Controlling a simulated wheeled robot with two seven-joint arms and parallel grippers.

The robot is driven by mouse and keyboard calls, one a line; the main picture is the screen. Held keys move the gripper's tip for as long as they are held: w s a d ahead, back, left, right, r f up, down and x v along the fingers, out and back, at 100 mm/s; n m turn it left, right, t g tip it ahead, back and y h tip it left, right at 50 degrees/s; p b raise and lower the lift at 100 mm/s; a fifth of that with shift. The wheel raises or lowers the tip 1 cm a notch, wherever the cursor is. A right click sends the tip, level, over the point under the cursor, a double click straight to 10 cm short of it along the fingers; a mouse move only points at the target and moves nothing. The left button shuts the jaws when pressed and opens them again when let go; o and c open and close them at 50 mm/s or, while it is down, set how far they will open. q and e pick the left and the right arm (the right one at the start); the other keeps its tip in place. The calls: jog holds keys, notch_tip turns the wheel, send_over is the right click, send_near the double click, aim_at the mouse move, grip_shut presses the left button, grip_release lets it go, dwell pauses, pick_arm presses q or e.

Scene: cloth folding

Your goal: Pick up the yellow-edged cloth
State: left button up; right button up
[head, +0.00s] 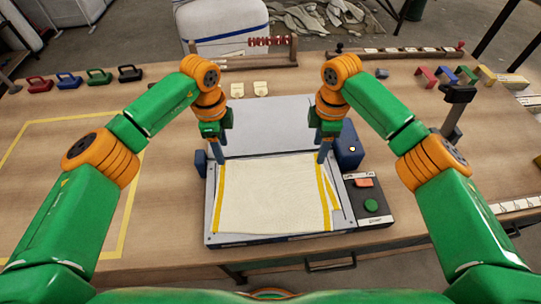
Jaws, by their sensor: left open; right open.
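The yellow-edged cloth (272,196) is cream with yellow strips along its left and right sides. It lies nearly flat on a light grey board (214,222) at the middle of the table. My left gripper (218,160) is open and points down at the cloth's far left corner. My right gripper (324,158) is open and points down at the far right corner, near a loose-looking yellow strip. I cannot tell whether the fingertips touch the cloth.
A black control box with a green button (371,205) and a red one (364,183) stands right of the board. A blue box (348,148) is behind it. Several coloured clips (99,76) line the back left. A yellow outline (122,228) marks clear table at left.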

aim_at(226, 163)
pick_arm(q)
jog(key=f, duration=0.3)
jog(key=shift+w+f, duration=0.15)
jog(key=shift+w, duration=0.15)
pick_arm(e)
jog(key=f, duration=0.3)
jog(key=shift+w+f, duration=0.15)
jog(key=shift+w, duration=0.15)
pick_arm(q)
jog(key=shift+w+f, duration=0.15)
pick_arm(e)
jog(key=shift+w+f, duration=0.15)
pick_arm(q)
jog(key=shift+s+f+b, duration=0.25)
jog(key=shift+f+b, duration=0.25)
jog(key=shift+b, duration=0.25)
pick_arm(e)
jog(key=shift+s+f, duration=0.2)
jog(key=shift+f, duration=0.3)
jog(key=shift+f, duration=0.1)
jog(key=shift+c, duration=0.2)
pick_arm(q)
grip_shut()
pick_arm(e)
grip_shut()
pick_arm(q)
jog(key=shift+r, duration=0.15)
